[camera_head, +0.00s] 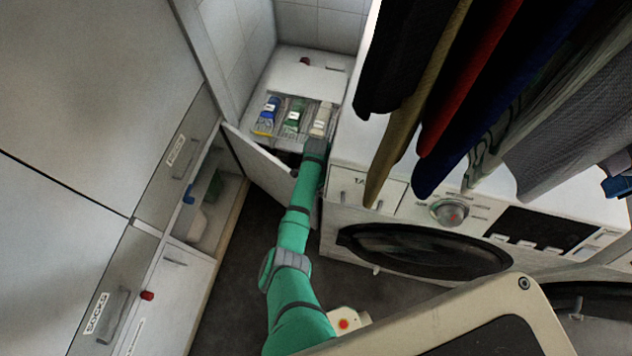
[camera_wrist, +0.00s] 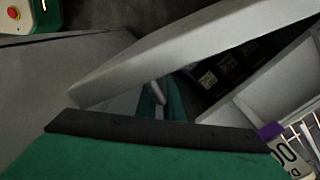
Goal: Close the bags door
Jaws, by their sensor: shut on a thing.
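The door (camera_head: 262,165) is a white panel standing open, swung out from the far end of the left cabinet's open compartment (camera_head: 215,205) towards the washing machine. Its thick pale edge (camera_wrist: 150,62) crosses the wrist view. My green arm reaches across in front of the door in the head view. My gripper (camera_head: 316,150) is beside the door's free side, near the back counter and the washer's corner. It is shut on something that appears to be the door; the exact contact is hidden. The compartment holds a green item and a pale item.
The washing machine (camera_head: 400,222) closely borders my arm on the right. Hanging clothes (camera_head: 450,90) fill the upper right. Drawers line the left; the dark floor (camera_head: 240,270) between is open.

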